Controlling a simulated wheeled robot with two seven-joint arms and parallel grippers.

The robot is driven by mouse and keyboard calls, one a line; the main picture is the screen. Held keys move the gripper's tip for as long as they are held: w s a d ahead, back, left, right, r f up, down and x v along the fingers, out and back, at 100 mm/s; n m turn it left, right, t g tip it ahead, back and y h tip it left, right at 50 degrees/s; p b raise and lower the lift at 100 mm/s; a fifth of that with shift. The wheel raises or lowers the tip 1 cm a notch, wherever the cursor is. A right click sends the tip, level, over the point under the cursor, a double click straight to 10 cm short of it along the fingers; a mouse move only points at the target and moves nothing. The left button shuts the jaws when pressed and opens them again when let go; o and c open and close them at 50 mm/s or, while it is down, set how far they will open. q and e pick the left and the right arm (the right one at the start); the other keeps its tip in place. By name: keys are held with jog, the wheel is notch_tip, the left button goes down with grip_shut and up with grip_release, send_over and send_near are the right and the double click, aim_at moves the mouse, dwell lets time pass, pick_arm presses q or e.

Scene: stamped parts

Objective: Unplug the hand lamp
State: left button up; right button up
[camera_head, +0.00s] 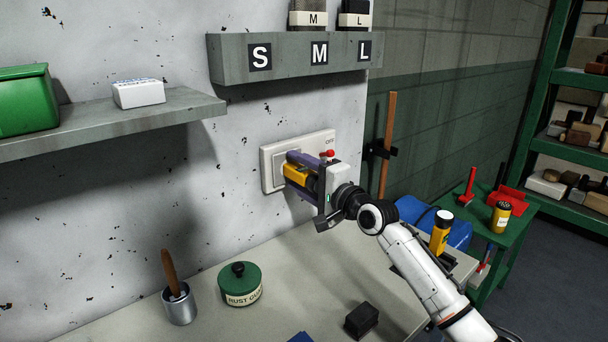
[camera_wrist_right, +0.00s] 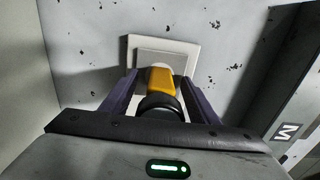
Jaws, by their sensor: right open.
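A yellow and black plug (camera_head: 297,172) sits at the white wall socket plate (camera_head: 267,165), below the shelf with the letters. My right gripper (camera_head: 302,171) is open at the socket, its purple fingers on either side of the plug. In the right wrist view the plug (camera_wrist_right: 160,80) lies between the two fingers (camera_wrist_right: 160,98), its far end at the plate (camera_wrist_right: 185,52). A gap shows beside the plug there. A yellow and black upright object (camera_head: 440,234), possibly the hand lamp, stands at the bench's right end. My left gripper is not in view.
A switch with a red knob (camera_head: 327,154) is close beside my right gripper. The lettered shelf (camera_head: 290,58) juts out above it. On the bench (camera_head: 290,270) are a green round tin (camera_head: 240,290), a metal cup (camera_head: 180,306) and a black block (camera_head: 361,320).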

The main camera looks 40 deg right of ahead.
aim_at(315, 182)
grip_shut()
jog(key=shift+s+d+p, duration=0.1)
jog(key=shift+s+p, duration=0.55)
jog(key=shift+s, duration=0.4)
jog(key=shift+s+d, duration=0.15)
jog(key=shift+s, duration=1.8)
jog(key=shift+o, duration=0.3)
grip_release()
